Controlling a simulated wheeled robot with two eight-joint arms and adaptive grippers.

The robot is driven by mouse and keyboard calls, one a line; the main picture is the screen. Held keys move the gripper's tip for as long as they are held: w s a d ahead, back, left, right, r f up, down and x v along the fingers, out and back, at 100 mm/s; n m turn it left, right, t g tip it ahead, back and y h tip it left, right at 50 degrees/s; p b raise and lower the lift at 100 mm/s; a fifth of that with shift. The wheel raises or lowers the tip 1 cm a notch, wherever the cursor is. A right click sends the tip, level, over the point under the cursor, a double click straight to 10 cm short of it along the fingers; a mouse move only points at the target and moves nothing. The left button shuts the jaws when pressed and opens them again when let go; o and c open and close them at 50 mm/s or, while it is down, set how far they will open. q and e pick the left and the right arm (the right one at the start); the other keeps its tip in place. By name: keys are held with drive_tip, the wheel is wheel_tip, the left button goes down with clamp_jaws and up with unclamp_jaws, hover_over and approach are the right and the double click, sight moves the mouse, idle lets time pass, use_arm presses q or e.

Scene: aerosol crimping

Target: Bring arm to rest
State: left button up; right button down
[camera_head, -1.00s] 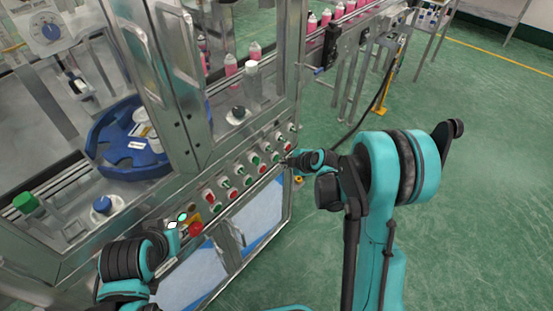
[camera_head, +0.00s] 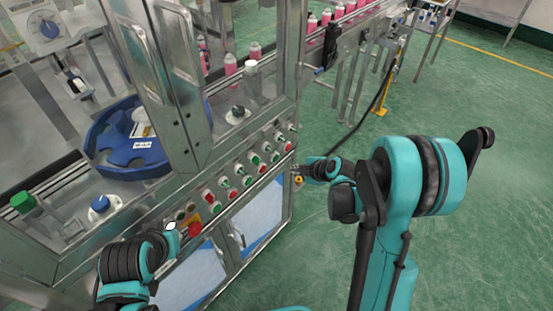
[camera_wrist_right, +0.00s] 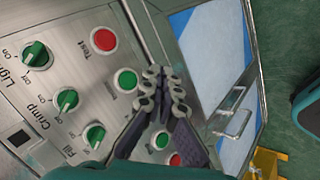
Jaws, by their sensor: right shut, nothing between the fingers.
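My right gripper (camera_head: 297,172) is at the right end of the machine's control panel (camera_head: 228,204). In the right wrist view its two dark fingers (camera_wrist_right: 163,80) are shut together with nothing between them. They cover part of the panel beside a green button (camera_wrist_right: 125,80); whether they touch it I cannot tell. My right arm bends down from a raised teal joint at the right. Part of my left arm shows at the lower left of the head view, but I cannot make out its gripper.
A red emergency button (camera_head: 195,229) is near my left arm. Door handles (camera_head: 237,234) stick out below the panel. A conveyor with pink bottles (camera_head: 312,25) runs behind. A yellow foot (camera_head: 381,111) and a cable are on the floor. Green floor (camera_head: 497,235) at right is clear.

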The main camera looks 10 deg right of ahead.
idle(0.6)
drive_tip(key=s+a+r+m+h, duration=0.2)
drive_tip(key=s+r+m, duration=0.7)
drive_tip(key=s+r, duration=0.2)
drive_tip(key=s+d+r+m+h, duration=0.1)
drive_tip(key=s+r+m+h, duration=0.1)
drive_tip(key=s+m, duration=0.6)
drive_tip(key=s, duration=0.5)
drive_tip(key=shift+r+m+g, duration=0.3)
drive_tip(key=shift+r+g, duration=0.1)
idle(1.4)
